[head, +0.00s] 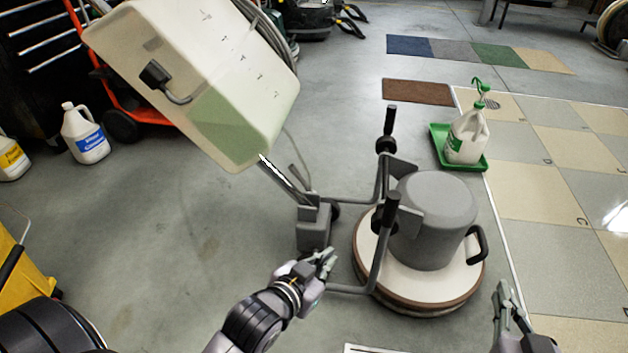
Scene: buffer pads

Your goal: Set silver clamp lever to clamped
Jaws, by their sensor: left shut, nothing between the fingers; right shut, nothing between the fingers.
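A floor machine with a grey motor housing (435,220) and a round white base stands at the centre right. Behind its frame, a chrome pole (282,178) runs down from a large tilted tank into a grey bracket (313,225). A small silver-grey lever (299,180) sticks up at a slant beside the pole, above the bracket; I take it to be the clamp lever, and I cannot tell its setting. My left gripper (326,260) is shut and empty, just in front of the bracket's lower end and apart from the lever. My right gripper (503,293) is shut and empty at lower right.
The translucent tank (200,80) overhangs the upper left. Black-gripped handle bars (382,225) rise between bracket and motor housing. A jug stands in a green tray (438,150) at the right. White jugs (84,135) stand at the left. Open floor lies left of the bracket.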

